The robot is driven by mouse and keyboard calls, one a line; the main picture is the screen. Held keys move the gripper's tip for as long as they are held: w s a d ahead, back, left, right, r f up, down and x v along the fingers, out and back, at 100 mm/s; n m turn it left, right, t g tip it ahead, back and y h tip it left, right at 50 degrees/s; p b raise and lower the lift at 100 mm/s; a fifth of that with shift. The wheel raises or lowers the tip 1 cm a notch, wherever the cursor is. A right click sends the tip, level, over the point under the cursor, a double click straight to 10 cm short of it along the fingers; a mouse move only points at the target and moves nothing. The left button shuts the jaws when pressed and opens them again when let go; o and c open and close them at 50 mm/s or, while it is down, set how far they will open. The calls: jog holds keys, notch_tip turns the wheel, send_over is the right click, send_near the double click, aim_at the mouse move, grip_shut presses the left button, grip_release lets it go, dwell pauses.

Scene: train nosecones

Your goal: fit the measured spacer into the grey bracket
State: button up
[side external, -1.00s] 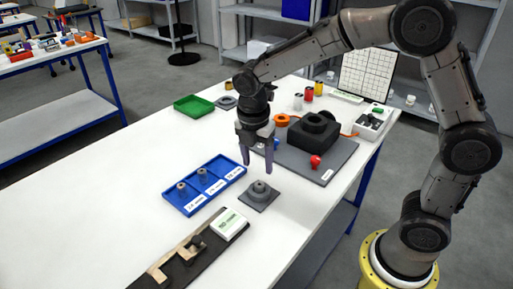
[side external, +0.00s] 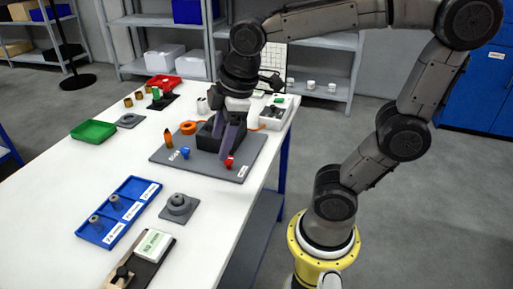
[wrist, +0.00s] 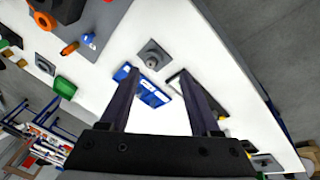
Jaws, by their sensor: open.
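The grey bracket (side external: 192,212) is a square plate on the white table, with a round stepped grey piece (side external: 178,201) standing on it; I cannot tell whether this includes a seated spacer. Two grey cylindrical spacers (side external: 96,222) (side external: 115,202) stand in the blue labelled tray (side external: 128,212) left of the bracket; its far compartment looks empty. My gripper (side external: 224,156) is open and empty over the dark mat, beside the black block, away from tray and bracket. In the wrist view, the bracket (wrist: 144,52) and blue tray (wrist: 155,97) show beyond my open fingers (wrist: 160,76).
The dark mat (side external: 215,173) carries a black block (side external: 204,138), a red knob (side external: 229,162) and a blue knob (side external: 185,152). A green tray (side external: 93,131) stands left. White table between is clear.

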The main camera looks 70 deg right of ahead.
jog(key=s+f+m+t, duration=0.1)
jog(key=s+m+t, duration=0.1)
jog(key=s+m, duration=0.5)
jog(key=shift+s+d+f+m, duration=0.3)
jog(key=shift+s+d+m, duration=0.05)
jog(key=shift+d+m, duration=0.05)
dwell(0.7)
